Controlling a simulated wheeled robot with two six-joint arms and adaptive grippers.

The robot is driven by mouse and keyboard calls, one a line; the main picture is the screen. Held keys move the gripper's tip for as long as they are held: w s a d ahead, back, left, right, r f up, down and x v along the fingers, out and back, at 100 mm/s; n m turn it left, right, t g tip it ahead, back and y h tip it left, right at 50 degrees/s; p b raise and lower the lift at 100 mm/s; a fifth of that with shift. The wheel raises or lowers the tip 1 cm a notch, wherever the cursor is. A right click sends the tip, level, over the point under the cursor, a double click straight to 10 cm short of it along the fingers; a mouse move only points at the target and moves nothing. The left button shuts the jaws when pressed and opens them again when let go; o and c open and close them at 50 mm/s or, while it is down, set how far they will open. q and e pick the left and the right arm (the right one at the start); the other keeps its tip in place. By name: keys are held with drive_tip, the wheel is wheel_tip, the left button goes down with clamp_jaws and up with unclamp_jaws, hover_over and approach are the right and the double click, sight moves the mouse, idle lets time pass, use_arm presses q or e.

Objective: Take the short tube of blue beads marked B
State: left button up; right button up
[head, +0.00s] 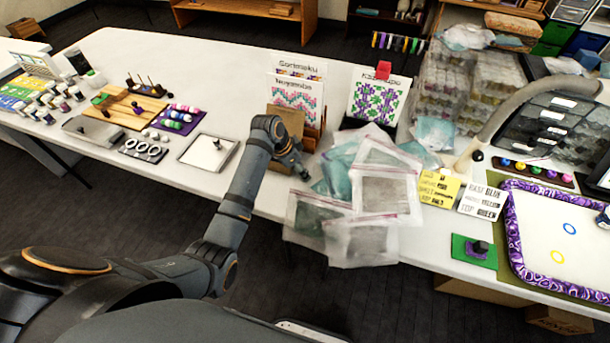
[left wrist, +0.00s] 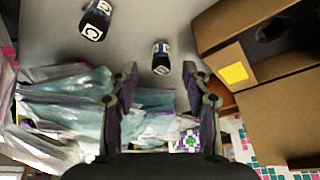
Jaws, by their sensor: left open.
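In the left wrist view, a short dark tube (left wrist: 160,65) with a blue band and a pale label lies just ahead of my fingertips, roughly midway between them; its mark is too small to read. A second dark tube (left wrist: 98,20) with a white label and round mark is farther up and left. I cannot make out either tube in the head view. My left gripper (left wrist: 160,75) is open and empty, its fingers on either side of the first tube's line. In the head view this gripper (head: 298,166) is beside the cardboard holder. My right gripper is not in view.
A cardboard holder (left wrist: 250,95) with a yellow square stands close on the right in the wrist view. Plastic bags (head: 375,190) crowd the right side of my gripper in the head view. A white tray (head: 190,160) lies left of my arm on the white table (head: 205,75).

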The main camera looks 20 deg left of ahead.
use_arm(q)
drive_tip(key=x, duration=0.4)
drive_tip(key=shift+w+f, duration=0.1)
drive_tip(key=c, duration=0.9)
drive_tip(key=shift+a, duration=0.1)
drive_tip(key=shift+c, duration=0.3)
wheel_tip(320, 180, up, 3)
drive_tip(key=shift+f, duration=0.1)
drive_tip(key=s+d+r, duration=0.1)
drive_tip(key=s+r, duration=0.9)
drive_tip(key=s, duration=0.4)
drive_tip(key=shift+d+r+b, duration=0.2)
drive_tip(key=shift+d+b, duration=0.05)
drive_tip(key=shift+b, duration=0.15)
